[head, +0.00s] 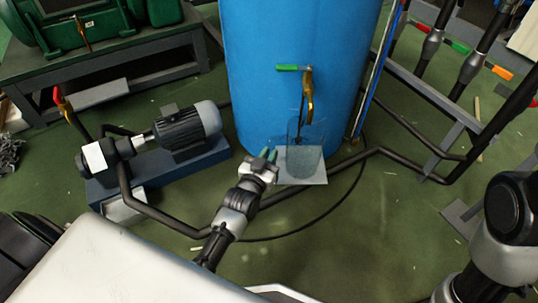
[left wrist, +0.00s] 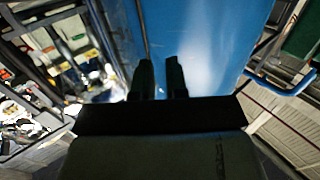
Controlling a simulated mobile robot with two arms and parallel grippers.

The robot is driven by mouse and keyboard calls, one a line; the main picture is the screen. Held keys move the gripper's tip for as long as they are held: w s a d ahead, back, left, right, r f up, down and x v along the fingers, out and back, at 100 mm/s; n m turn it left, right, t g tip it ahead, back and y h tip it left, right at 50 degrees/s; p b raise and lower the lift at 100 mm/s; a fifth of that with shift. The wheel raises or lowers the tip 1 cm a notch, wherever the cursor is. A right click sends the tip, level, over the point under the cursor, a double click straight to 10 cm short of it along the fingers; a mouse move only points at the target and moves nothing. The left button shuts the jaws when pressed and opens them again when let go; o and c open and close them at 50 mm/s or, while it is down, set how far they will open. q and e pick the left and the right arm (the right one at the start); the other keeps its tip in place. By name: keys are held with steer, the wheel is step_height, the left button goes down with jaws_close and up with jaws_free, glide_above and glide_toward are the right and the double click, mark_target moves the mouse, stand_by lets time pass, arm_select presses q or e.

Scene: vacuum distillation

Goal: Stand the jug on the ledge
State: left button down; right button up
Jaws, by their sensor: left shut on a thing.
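The jug (head: 305,158) is a clear, upright vessel with a greyish lower part, in front of the blue tank and below the brass tap (head: 309,95). The pale ledge (head: 315,180) is a small plate under it. I cannot tell whether the jug's base touches it. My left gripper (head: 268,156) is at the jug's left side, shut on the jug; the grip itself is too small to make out. In the left wrist view the two dark fingers (left wrist: 161,80) point at the blue tank, and the jug cannot be made out. My right gripper is out of view.
The blue tank (head: 285,40) stands right behind the jug. A pump with a grey motor (head: 190,125) is on the left. Dark pipes (head: 400,160) run low over the green floor, and a metal frame (head: 440,105) stands at right. Open floor (head: 350,245) lies in front.

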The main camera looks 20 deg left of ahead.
arm_select(q)
steer(key=shift+f, duration=0.35)
steer(key=c, duration=1.1)
jaws_free()
steer(key=shift+o, duration=0.2)
steer(key=shift+s, duration=0.1)
